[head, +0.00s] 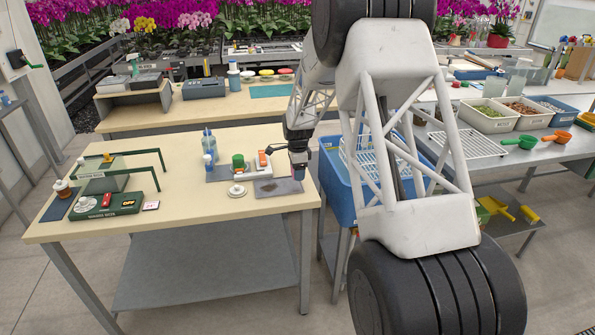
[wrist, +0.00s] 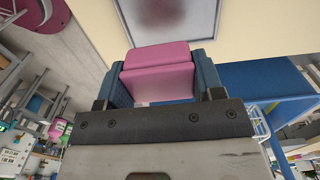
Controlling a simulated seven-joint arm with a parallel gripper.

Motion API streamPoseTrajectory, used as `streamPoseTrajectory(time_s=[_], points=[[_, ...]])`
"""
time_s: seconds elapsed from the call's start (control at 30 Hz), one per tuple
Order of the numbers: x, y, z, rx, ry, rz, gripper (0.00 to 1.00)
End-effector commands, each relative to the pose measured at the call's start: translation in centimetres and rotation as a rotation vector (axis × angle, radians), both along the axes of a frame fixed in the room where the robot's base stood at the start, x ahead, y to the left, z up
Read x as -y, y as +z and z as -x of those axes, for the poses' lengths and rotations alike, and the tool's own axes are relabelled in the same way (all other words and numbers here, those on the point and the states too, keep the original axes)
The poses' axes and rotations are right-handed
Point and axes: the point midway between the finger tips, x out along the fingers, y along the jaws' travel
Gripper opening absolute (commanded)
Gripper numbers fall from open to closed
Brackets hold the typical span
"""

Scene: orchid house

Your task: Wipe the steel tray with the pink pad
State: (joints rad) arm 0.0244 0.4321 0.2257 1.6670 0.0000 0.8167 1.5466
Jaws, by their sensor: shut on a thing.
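My gripper (head: 299,172) is over the right end of the wooden table, beside the steel tray. In the wrist view my gripper (wrist: 158,85) is shut on the pink pad (wrist: 158,78), which sits between its two blue-grey fingers. The pad cannot be made out in the head view. The steel tray (head: 278,187) is a flat grey rectangle near the table's right edge. In the wrist view the steel tray (wrist: 190,22) lies just beyond the pad, with a dull reddish patch on its surface. I cannot tell whether the pad touches anything.
A green cup (head: 238,162), a white round lid (head: 236,191), a clear bottle (head: 208,143) and an orange-and-white item (head: 262,160) stand left of the tray. A blue tub (head: 338,190) is right of the table. The table's front middle (head: 190,210) is clear.

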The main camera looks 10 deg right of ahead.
Motion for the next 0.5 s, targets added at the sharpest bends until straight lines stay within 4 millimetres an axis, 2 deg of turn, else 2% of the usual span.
streamPoseTrajectory(time_s=[0.03,0.07,0.27,0.37,0.5], points=[[0.0,0.0,0.0,0.000,0.000,0.000,0.47],[0.0,0.0,0.0,0.000,0.000,0.000,0.43],[-0.4,0.1,-0.1,0.000,0.001,0.000,0.42],[-1.3,0.3,-0.2,0.000,0.002,0.000,0.42],[-3.6,0.9,-0.6,0.001,0.003,0.000,0.42]])
